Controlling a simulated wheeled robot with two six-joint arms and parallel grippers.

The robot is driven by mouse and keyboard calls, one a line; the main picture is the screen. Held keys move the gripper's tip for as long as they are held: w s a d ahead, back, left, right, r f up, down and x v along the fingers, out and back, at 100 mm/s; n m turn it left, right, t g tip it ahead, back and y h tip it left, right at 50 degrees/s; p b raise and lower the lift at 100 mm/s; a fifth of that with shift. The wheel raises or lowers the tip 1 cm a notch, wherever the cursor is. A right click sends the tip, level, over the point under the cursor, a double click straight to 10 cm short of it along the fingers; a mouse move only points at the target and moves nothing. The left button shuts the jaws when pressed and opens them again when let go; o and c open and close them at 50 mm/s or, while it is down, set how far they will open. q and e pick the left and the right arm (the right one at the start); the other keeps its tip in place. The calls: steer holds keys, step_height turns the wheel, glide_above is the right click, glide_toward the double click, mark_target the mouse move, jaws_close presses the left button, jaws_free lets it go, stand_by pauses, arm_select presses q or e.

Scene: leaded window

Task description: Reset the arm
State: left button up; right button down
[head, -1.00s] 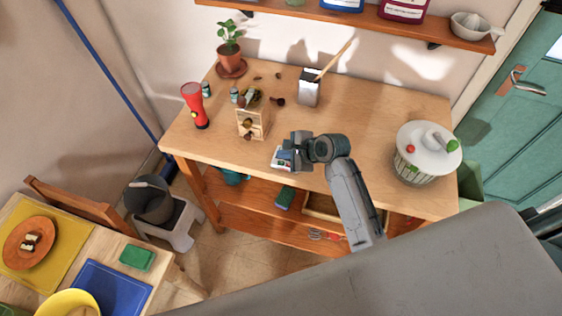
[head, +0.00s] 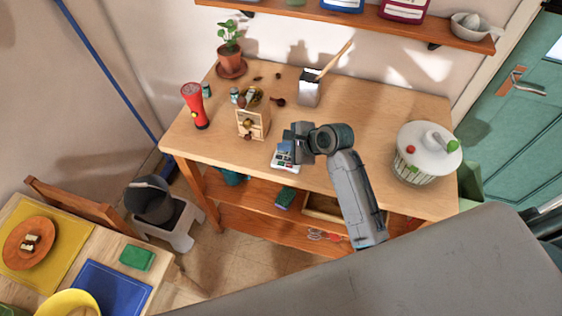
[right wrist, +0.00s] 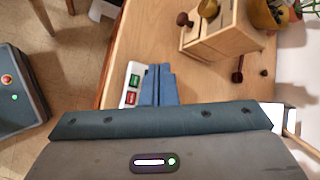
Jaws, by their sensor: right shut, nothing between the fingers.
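My right gripper (head: 293,139) is over the front part of the wooden workbench (head: 380,120). In the right wrist view its blue-grey fingers (right wrist: 157,84) are together with nothing between them. A small white device with coloured buttons (head: 285,160) lies on the bench just below and beside the gripper. It also shows left of the fingers in the right wrist view (right wrist: 130,84). A small wooden box with a drawer and dark knob (head: 256,120) stands left of the gripper, apart from it. My left gripper is not in view.
A red flashlight (head: 194,106), a potted plant (head: 231,63), a grey container with a wooden-handled tool (head: 308,90) and a white-lidded pot (head: 428,152) stand on the bench. Small dark pieces lie behind the box. The bench between gripper and pot is clear.

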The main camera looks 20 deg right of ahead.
steer(key=s+d+f+n+g+h, duration=0.1)
steer(key=s+d+n+g+h, duration=0.3)
steer(key=s+n, duration=0.85)
steer(key=s+d+n+t+h, duration=0.15)
steer(key=s+d+n, duration=0.55)
steer(key=s, duration=1)
step_height(320, 180, down, 40)
steer(key=d+g+b, duration=0.2)
steer(key=g+b, duration=0.1)
steer(key=b, duration=0.5)
steer(key=s+f+b, duration=0.3)
steer(key=s+f, duration=0.6)
steer(key=f, duration=0.3)
steer(key=s+f+b, duration=0.3)
steer(key=s+f, duration=0.6)
steer(key=f, duration=0.3)
steer(key=shift+s+d+h, duration=0.4)
steer(key=shift+h, duration=0.05)
